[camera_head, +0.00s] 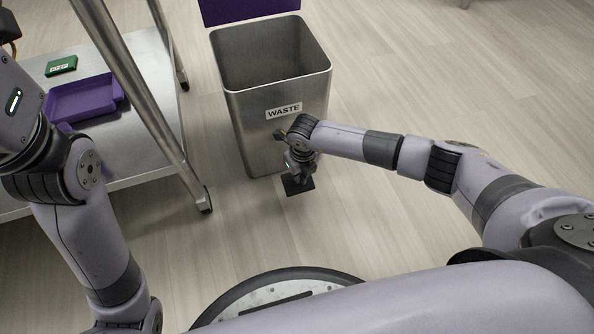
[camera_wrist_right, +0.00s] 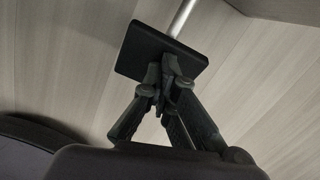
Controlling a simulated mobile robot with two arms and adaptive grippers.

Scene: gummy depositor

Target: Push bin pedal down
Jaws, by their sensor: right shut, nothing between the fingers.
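The metal waste bin (camera_head: 275,90) stands on the floor in the upper middle of the head view, with a "WASTE" label on its front. Its purple lid (camera_head: 248,9) is raised, and the bin's mouth is open. The black pedal (camera_head: 306,186) is low at the bin's front; in the right wrist view it is a black square plate (camera_wrist_right: 147,50) on a metal rod. My right gripper (camera_head: 297,180) is over the pedal, with its shut, empty fingertips (camera_wrist_right: 161,78) at the plate, apparently touching it. My left gripper's fingers are out of view.
A metal cart (camera_head: 160,160) stands left of the bin, with a purple tray (camera_head: 85,98) and a small green box (camera_head: 61,66) on its shelf. The cart's leg and wheel are close to the bin. Floor to the right is clear.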

